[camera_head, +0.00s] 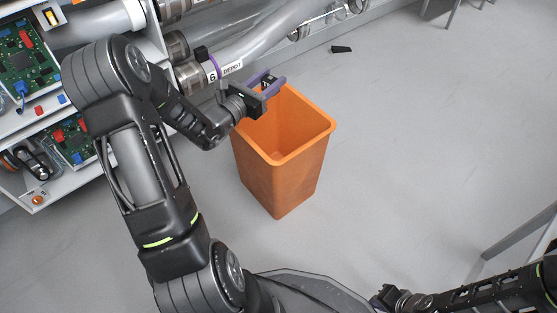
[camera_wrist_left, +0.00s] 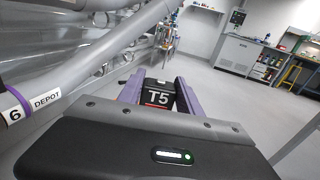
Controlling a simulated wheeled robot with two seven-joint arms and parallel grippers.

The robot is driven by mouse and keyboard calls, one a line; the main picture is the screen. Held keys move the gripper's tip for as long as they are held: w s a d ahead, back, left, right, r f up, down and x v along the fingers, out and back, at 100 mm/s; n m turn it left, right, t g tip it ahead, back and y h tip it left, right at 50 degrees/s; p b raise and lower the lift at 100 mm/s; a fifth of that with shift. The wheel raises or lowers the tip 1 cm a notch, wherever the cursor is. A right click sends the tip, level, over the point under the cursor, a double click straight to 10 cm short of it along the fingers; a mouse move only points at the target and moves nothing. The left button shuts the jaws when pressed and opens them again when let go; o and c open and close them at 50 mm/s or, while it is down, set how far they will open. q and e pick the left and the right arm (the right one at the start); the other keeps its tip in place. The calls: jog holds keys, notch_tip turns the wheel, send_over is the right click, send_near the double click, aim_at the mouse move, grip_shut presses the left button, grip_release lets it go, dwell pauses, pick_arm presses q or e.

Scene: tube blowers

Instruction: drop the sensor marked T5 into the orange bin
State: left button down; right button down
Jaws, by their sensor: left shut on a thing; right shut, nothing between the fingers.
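The sensor marked T5 (camera_wrist_left: 158,94) is a small black block with white lettering and a red line, seen in the left wrist view between the purple fingers of my left gripper (camera_wrist_left: 160,90). In the head view my left gripper (camera_head: 272,83) is shut on it, over the far left part of the orange bin's opening. The sensor is mostly hidden by the fingers there. The orange bin (camera_head: 275,185) stands upright on the floor, open at the top; the part of its inside that shows looks empty. My right gripper (camera_head: 385,297) is shut and empty at the bottom right.
Grey pipes with a label reading "6 DEPOT" (camera_head: 228,69) run close behind and left of my left gripper. Shelves with green circuit boards (camera_head: 28,62) stand at the left. A small black piece (camera_head: 341,49) lies on the floor. The floor right of the bin is clear.

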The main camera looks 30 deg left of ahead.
pick_arm(q)
notch_tip(320, 180, down, 6)
jog(key=b, duration=0.5)
jog(key=shift+r, duration=0.1)
jog(key=c, duration=0.7)
grip_release()
jog(key=s+p, duration=0.1)
jog(key=s, duration=0.1)
jog(key=s+p, duration=0.1)
jog(key=s, duration=0.2)
jog(key=s+p, duration=0.1)
jog(key=s, duration=0.1)
jog(key=shift+s+a, duration=0.25)
jog(key=shift+s, duration=0.15)
